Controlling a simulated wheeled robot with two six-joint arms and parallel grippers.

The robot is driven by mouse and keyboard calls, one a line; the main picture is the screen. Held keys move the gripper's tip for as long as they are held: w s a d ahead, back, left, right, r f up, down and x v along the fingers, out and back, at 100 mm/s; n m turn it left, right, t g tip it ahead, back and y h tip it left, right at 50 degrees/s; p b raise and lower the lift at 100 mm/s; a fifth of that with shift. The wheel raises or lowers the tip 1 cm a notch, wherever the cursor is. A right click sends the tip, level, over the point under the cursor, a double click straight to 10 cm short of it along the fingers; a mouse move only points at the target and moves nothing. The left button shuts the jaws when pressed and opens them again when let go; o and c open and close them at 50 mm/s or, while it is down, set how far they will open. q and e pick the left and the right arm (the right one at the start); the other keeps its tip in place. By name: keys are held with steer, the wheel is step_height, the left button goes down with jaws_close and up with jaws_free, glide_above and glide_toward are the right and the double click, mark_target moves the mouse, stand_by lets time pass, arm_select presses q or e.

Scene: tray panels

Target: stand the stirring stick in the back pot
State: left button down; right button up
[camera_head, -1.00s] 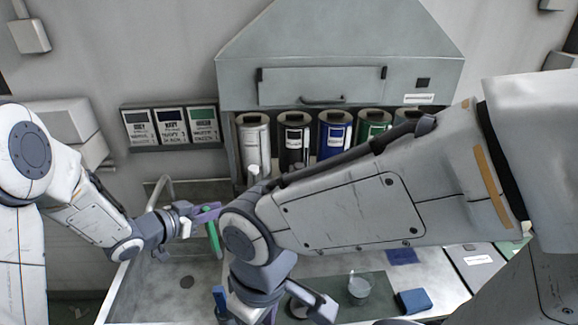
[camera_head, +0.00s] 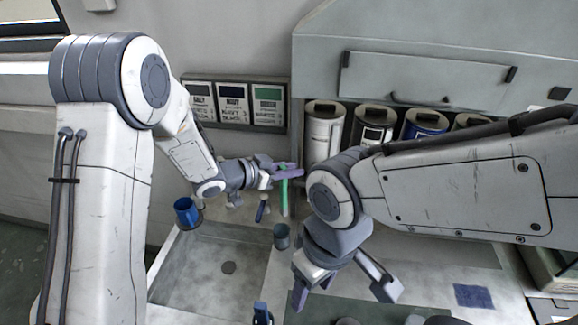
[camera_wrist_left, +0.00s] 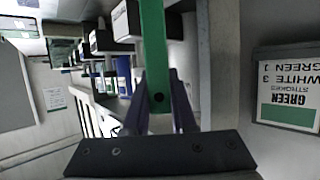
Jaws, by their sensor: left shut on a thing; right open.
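My left gripper (camera_head: 290,171) is shut on the green stirring stick (camera_head: 285,192), which hangs nearly upright with its lower end free. The stick also fills the top middle of the left wrist view (camera_wrist_left: 153,45), between the purple fingers. A small dark grey-green pot (camera_head: 281,241) stands just below the stick's lower end in the head view; a gap shows between them. A blue pot (camera_head: 187,214) is farther left, by the basin. I cannot tell which is the back pot. My right gripper (camera_head: 342,288) is open and empty, lower right of the dark pot.
A sunken basin (camera_head: 190,275) lies at the left. Cans, among them a white one (camera_head: 323,135), stand in the hood. Colour cards (camera_head: 232,103) hang on the wall. A blue cloth (camera_head: 473,296) lies at the right. My right arm hides part of the bench.

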mark_target(280, 187)
arm_select(q)
steer(key=f+b, duration=0.1)
steer(key=f, duration=0.1)
steer(key=f+b, duration=0.4)
steer(key=shift+a, duration=0.35)
steer(key=shift+f+b, duration=2.35)
steer(key=shift+f, duration=0.6)
